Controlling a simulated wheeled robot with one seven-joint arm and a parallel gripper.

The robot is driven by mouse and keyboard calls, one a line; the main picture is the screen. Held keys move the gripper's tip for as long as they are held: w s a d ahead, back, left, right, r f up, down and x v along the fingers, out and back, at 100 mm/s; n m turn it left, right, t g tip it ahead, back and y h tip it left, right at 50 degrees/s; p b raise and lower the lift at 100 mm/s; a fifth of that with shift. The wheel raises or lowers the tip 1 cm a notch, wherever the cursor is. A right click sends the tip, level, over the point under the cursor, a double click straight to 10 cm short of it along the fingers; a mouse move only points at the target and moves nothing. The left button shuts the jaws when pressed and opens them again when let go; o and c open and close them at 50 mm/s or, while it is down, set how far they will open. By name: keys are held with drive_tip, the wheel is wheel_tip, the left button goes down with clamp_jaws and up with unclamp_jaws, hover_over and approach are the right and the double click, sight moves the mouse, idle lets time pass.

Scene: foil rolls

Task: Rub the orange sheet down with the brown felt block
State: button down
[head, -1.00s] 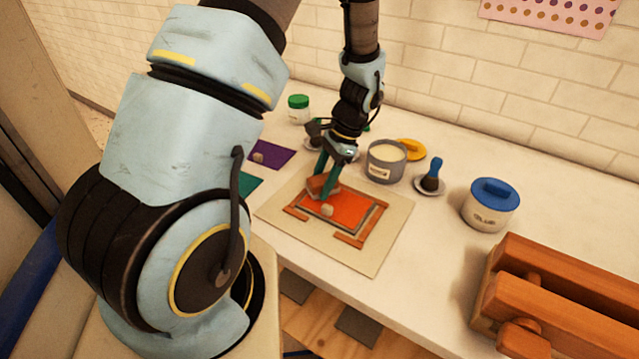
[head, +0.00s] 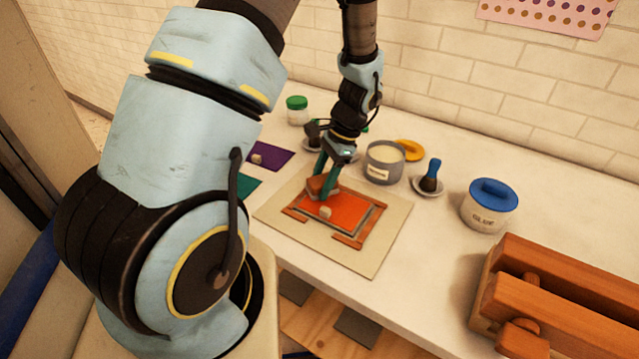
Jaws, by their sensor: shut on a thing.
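The orange sheet (head: 345,211) lies flat inside a dark outline on a beige board (head: 376,259), with brown corner strips (head: 352,241) around it. A small pale lump (head: 325,212) sits on the sheet near its front edge. My gripper (head: 325,178) points down over the sheet's left back part. It is shut on the brown felt block (head: 318,188), which is at the sheet's surface or very close to it; I cannot tell whether they touch. The fingers hide part of the block and of the sheet's back left corner.
An open grey tub (head: 384,164), a yellow lid (head: 410,150), a brush on a saucer (head: 430,182) and a blue-lidded glue pot (head: 490,207) stand behind and right. A wooden press (head: 555,300) fills the front right. Purple (head: 270,154) and green (head: 246,184) sheets lie left.

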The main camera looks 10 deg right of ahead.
drive_tip(key=shift+s+a, duration=0.55)
drive_tip(key=shift+s, duration=0.2)
drive_tip(key=shift+w+d+f, duration=0.1)
drive_tip(key=shift+w+d, duration=0.55)
drive_tip(key=shift+w, duration=0.1)
drive_tip(key=shift+w+r, duration=0.1)
drive_tip(key=shift+r, duration=2.9)
drive_tip(key=shift+r, duration=0.1)
drive_tip(key=shift+r, duration=1.4)
